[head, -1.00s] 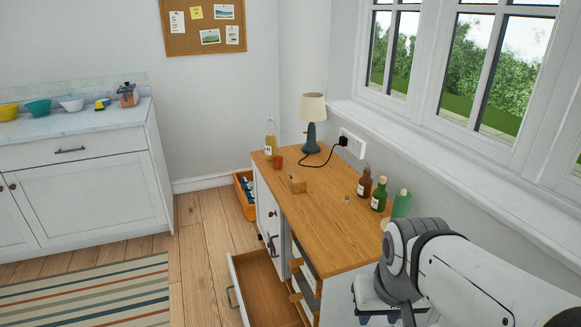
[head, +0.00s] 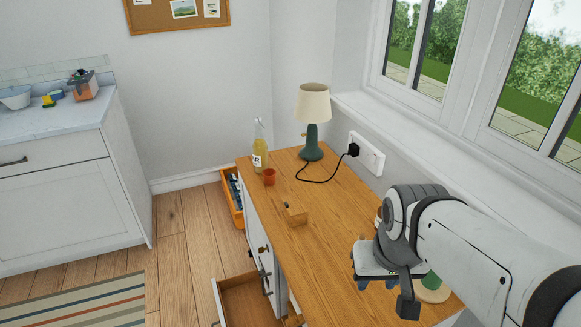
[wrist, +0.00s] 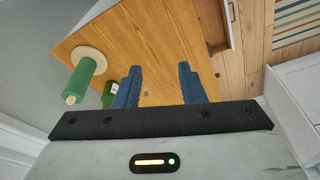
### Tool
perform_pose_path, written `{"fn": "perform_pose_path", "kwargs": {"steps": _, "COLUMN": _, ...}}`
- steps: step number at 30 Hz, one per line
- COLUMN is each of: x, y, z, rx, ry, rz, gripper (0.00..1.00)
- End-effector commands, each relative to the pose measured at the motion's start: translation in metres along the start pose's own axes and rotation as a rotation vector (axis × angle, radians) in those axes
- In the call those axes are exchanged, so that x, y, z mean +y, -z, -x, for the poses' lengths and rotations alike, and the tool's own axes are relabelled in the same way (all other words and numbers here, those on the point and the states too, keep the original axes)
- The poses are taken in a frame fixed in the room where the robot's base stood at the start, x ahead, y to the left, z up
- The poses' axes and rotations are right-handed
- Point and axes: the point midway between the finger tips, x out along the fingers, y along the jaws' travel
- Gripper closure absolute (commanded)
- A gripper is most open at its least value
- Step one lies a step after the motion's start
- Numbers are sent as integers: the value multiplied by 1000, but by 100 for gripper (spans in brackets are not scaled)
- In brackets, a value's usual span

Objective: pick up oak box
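The oak box (head: 295,214) is a small light-brown wooden box on the wooden worktop. It sits near the worktop's left edge in the head view, with a small dark spot on its top. I cannot make it out in the wrist view. My gripper (wrist: 160,85) shows two blue fingers spread apart with nothing between them. In the head view my gripper (head: 376,283) is over the near part of the worktop, right of and nearer than the box, apart from it.
A red-orange cup (head: 269,176), a yellow bottle (head: 259,154) and a corded lamp (head: 312,120) stand behind the box. A green cylinder (wrist: 81,78) and green bottle (wrist: 110,93) are near my gripper. An open drawer (head: 250,300) juts out below the worktop.

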Motion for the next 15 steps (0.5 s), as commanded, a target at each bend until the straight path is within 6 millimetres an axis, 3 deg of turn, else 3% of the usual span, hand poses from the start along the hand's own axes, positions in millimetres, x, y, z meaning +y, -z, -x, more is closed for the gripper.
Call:
{"fn": "perform_pose_path", "kwargs": {"steps": 8, "x": 0, "y": 0, "z": 0, "rx": 0, "ry": 0, "rz": 0, "gripper": 64}}
{"fn": "perform_pose_path", "kwargs": {"steps": 11, "x": 0, "y": 1, "z": 0, "rx": 0, "ry": 0, "rz": 1, "gripper": 56}}
{"fn": "perform_pose_path", "kwargs": {"steps": 15, "x": -3, "y": 20, "z": -3, "rx": 4, "ry": 6, "rz": 15, "gripper": 45}}
